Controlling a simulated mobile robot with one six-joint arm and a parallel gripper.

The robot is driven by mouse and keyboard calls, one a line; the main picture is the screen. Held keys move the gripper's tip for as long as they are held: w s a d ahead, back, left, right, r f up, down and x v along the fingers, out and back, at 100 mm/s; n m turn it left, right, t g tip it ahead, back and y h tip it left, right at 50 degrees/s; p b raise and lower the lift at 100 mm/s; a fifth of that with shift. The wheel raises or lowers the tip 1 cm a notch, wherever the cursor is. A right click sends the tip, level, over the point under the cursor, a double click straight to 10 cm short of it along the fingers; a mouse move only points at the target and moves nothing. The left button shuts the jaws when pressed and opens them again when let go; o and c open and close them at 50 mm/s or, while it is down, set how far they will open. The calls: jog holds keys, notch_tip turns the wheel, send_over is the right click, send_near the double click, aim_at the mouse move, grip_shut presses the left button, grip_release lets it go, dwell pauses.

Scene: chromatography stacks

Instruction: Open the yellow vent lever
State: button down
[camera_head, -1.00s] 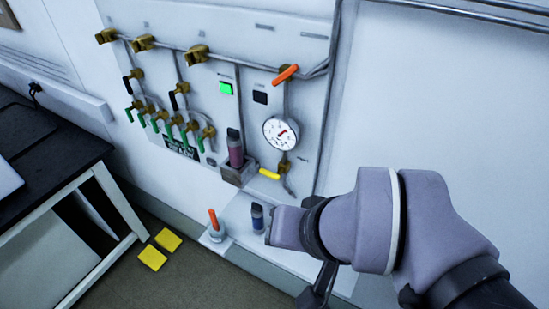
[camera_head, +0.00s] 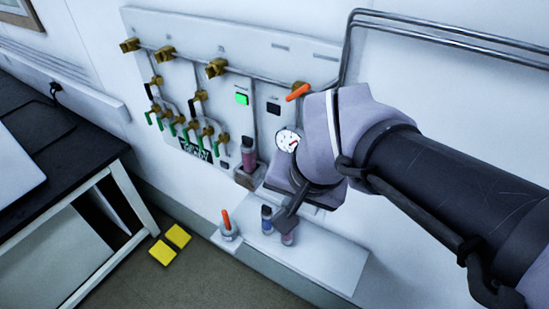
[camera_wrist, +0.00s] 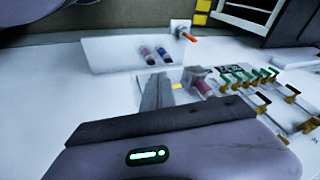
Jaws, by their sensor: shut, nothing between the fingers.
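The yellow vent lever (camera_wrist: 177,86) shows as a small yellow patch in the wrist view, just right of my fingers; much of it is hidden. In the head view my wrist covers its place below the round gauge (camera_head: 286,139). My gripper (camera_head: 281,221) is shut and empty, with its fingers pointing down over the white shelf. In the wrist view my gripper (camera_wrist: 158,82) reaches close beside the yellow patch. I cannot tell whether they touch.
An orange lever (camera_head: 298,92) sits above the gauge. A purple-red bottle (camera_head: 249,156) stands in a wall holder left of my wrist. Green-handled valves (camera_head: 186,133) fill the panel's left.

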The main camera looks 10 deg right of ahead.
jog(key=w+r+m+g+h+p, duration=0.1)
jog(key=w+m+g+h+p, duration=0.1)
jog(key=w+p, duration=0.7)
jog(key=w+m+h, duration=0.1)
jog(key=w, duration=0.6)
jog(key=shift+w+a+r, duration=0.2)
jog(key=shift+w+a, duration=0.1)
jog(key=shift+w, duration=0.05)
jog(key=s+b+x, duration=0.1)
jog(key=b+x, duration=0.1)
jog(key=x, duration=1.1)
jog(key=shift+a+f, duration=0.25)
jog(key=shift+f, duration=0.35)
